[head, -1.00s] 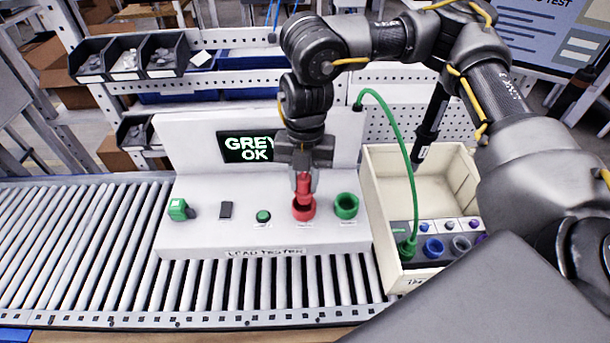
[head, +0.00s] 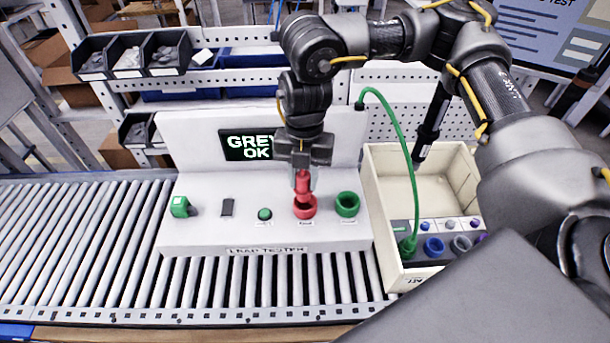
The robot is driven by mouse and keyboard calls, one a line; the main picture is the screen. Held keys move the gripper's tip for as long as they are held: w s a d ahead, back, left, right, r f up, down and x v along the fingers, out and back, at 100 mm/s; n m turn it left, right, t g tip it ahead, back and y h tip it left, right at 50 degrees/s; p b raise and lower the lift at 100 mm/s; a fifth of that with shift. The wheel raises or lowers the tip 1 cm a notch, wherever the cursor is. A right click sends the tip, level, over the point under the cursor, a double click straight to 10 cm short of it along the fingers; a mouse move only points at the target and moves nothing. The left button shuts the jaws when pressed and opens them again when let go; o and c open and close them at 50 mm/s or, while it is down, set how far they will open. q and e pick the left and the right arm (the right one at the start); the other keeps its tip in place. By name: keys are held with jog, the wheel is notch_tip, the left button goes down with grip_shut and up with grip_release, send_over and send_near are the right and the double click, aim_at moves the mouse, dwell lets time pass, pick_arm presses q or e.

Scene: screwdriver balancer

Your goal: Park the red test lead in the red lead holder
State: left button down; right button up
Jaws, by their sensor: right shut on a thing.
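The red test lead (head: 303,186) is upright in my right gripper (head: 303,178), which is shut on it. The lead's lower end is at the red lead holder (head: 306,212), a red ring on the white lead tester (head: 210,235); how deep it sits inside is hidden by the ring. The green lead holder (head: 347,204) to its right is empty. The green test lead (head: 409,246) stands in a socket in the cream box, its cable arching up to the tester. My left gripper is not in view.
The tester's screen (head: 252,146) reads "GREY OK". A green button (head: 265,214) is left of the red holder. The cream box (head: 375,190) has blue, grey and purple sockets. A roller conveyor (head: 90,240) runs underneath, clear on the left. Parts bins (head: 128,60) are behind.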

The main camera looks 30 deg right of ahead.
aim_at(304, 190)
jog(key=shift+f, duration=0.1)
jog(key=shift+f+b, duration=0.3)
jog(key=shift+f, duration=0.05)
jog(key=shift+f+b, duration=0.3)
jog(key=shift+f, duration=0.15)
jog(key=shift+s+f, duration=0.15)
jog(key=shift+f, duration=0.1)
jog(key=shift+f+b, duration=0.45)
jog(key=shift+b, duration=0.05)
jog(key=shift+f, duration=0.35)
jog(key=o, duration=1.2)
jog(key=shift+w, duration=0.2)
jog(key=shift+c, duration=0.2)
